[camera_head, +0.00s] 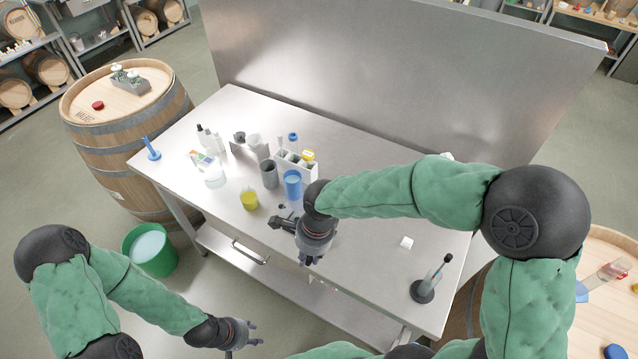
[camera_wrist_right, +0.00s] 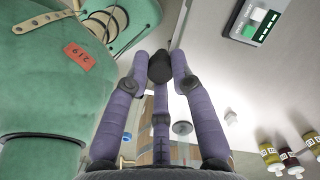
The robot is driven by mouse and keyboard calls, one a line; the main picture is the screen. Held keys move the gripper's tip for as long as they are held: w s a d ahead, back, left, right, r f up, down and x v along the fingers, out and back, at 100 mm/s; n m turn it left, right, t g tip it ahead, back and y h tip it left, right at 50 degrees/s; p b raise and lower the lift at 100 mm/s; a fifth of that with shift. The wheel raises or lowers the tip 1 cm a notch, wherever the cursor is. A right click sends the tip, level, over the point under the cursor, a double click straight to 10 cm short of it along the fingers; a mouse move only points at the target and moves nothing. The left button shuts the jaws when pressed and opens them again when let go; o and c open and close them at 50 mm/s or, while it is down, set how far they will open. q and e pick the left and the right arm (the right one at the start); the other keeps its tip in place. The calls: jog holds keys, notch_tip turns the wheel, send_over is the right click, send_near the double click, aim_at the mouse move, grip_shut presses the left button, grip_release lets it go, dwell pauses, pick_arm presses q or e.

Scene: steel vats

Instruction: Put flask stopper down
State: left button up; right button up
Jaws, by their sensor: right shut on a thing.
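My right gripper (camera_head: 304,258) hangs over the front edge of the steel table (camera_head: 362,262). In the right wrist view its fingers (camera_wrist_right: 160,75) are shut on a dark, rounded thing, which appears to be the flask stopper (camera_wrist_right: 160,66). In the head view the stopper cannot be made out against the dark gripper. My left gripper (camera_head: 253,338) is low in front of the table, away from everything, with its fingers spread and empty. I cannot tell which vessel on the table is the flask.
A yellow-filled beaker (camera_head: 249,199), a blue cup (camera_head: 292,184), a grey cup (camera_head: 269,175) and a tube rack (camera_head: 297,165) stand left of my right gripper. A white cube (camera_head: 406,243) and a dark-based stand (camera_head: 423,290) are at right. The table between is mostly clear.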

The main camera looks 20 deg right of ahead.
jog(key=shift+d+f, duration=0.15)
jog(key=shift+d, duration=0.05)
jog(key=d+f, duration=0.2)
jog(key=d, duration=0.2)
jog(key=w+d+f, duration=0.1)
jog(key=d+f, duration=0.2)
jog(key=d, duration=0.1)
jog(key=w+d+f, duration=0.1)
jog(key=d+f, duration=0.2)
jog(key=shift+w+d, duration=0.1)
jog(key=shift+d, duration=0.3)
jog(key=shift+w+d+f+b, duration=0.15)
jog(key=shift+d+f+b, duration=0.15)
jog(key=shift+d+f, duration=0.5)
jog(key=shift+f, duration=1.65)
